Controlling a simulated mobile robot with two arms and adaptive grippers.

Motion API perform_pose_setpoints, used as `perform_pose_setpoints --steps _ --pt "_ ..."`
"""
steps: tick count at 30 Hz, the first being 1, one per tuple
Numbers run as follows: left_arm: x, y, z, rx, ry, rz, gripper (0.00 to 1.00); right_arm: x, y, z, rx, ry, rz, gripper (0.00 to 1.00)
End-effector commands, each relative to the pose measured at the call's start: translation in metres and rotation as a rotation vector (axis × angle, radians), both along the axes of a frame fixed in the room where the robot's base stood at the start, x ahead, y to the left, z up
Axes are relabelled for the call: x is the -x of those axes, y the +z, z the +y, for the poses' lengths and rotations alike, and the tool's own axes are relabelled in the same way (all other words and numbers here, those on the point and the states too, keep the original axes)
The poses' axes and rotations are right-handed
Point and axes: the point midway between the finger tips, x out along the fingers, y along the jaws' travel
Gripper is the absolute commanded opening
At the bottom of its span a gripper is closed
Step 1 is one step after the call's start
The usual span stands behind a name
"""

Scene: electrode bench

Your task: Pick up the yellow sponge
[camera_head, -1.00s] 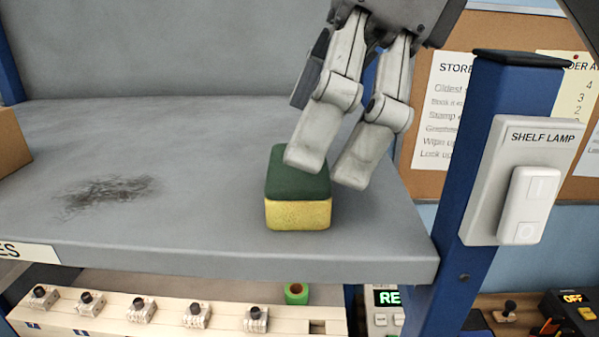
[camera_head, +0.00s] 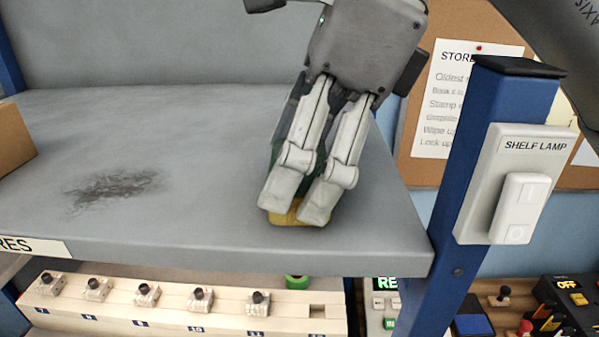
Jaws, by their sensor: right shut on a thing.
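The yellow sponge (camera_head: 286,217) with a dark green top sits on the grey shelf (camera_head: 200,226) near its front edge, right of the middle. My right gripper (camera_head: 295,207) reaches down over it with its pale fingers shut on it. The fingers hide most of the sponge; only yellow at the bottom and a little green behind them show. The sponge appears to be still on the shelf surface. My left gripper is not in view.
A dark smudge (camera_head: 115,190) marks the shelf on the left, beside a cardboard box (camera_head: 14,142). A blue post (camera_head: 500,130) with a shelf lamp switch (camera_head: 519,207) stands at the right. A row of clamps on a pale rack (camera_head: 170,312) lies below.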

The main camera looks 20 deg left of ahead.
Motion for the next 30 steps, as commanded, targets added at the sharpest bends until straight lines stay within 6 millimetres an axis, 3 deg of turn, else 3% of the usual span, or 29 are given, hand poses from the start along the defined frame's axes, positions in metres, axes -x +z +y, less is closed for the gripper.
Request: perform_pose_setpoints --steps 10,16,24,30 --pt "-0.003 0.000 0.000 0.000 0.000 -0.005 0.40 0.000 0.006 0.000 0.001 0.000 0.000 0.72" --pt "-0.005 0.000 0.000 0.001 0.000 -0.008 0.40 0.001 0.033 0.001 0.000 0.000 -0.001 0.72" --pt "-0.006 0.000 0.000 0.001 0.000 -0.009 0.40 0.054 0.095 0.008 0.000 0.003 -0.005 0.72" --pt "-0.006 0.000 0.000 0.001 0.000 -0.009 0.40 0.102 0.113 0.014 0.001 0.003 -0.004 0.72"
